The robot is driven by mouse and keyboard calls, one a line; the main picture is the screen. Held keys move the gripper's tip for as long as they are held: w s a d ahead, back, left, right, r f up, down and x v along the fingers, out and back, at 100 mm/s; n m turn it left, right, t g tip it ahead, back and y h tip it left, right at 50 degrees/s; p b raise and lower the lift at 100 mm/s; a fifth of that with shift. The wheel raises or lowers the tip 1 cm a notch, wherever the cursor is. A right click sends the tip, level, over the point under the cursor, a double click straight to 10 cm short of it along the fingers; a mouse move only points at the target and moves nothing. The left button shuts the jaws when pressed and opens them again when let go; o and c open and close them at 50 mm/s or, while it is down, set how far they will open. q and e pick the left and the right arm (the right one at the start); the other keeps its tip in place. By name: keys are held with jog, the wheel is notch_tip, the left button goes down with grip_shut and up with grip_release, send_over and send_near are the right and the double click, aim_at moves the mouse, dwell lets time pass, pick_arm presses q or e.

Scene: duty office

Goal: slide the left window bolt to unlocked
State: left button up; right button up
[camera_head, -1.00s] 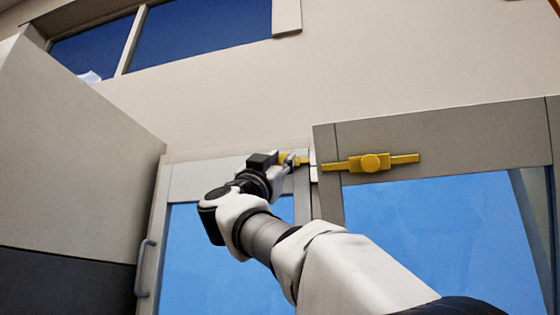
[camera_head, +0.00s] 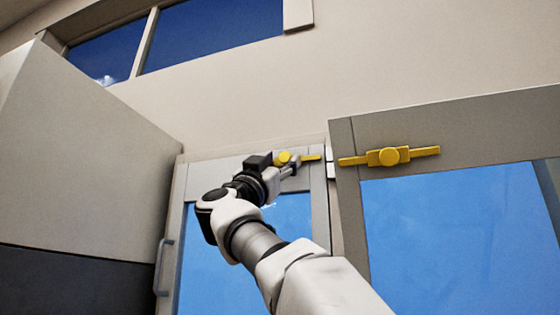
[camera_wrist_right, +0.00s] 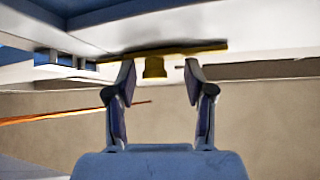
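The bar's right end stops short of the pale keeper (camera_head: 330,163) at the frame's edge. My right gripper (camera_head: 287,165) is at this bolt and partly covers it. In the right wrist view my right gripper (camera_wrist_right: 160,76) is open, with one finger on each side of the knob (camera_wrist_right: 154,69). Gaps show between knob and fingers. My left gripper is out of view.
A second yellow bolt (camera_head: 388,156) is on the right window's frame. A grey cabinet (camera_head: 80,160) stands at the left. A handle (camera_head: 162,267) is on the left window's left edge.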

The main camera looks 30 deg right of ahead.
jog(key=shift+s, duration=0.25)
jog(key=shift+a+f, duration=0.35)
jog(key=shift+f, duration=0.05)
jog(key=v, duration=1.1)
jog(key=shift+s, duration=0.15)
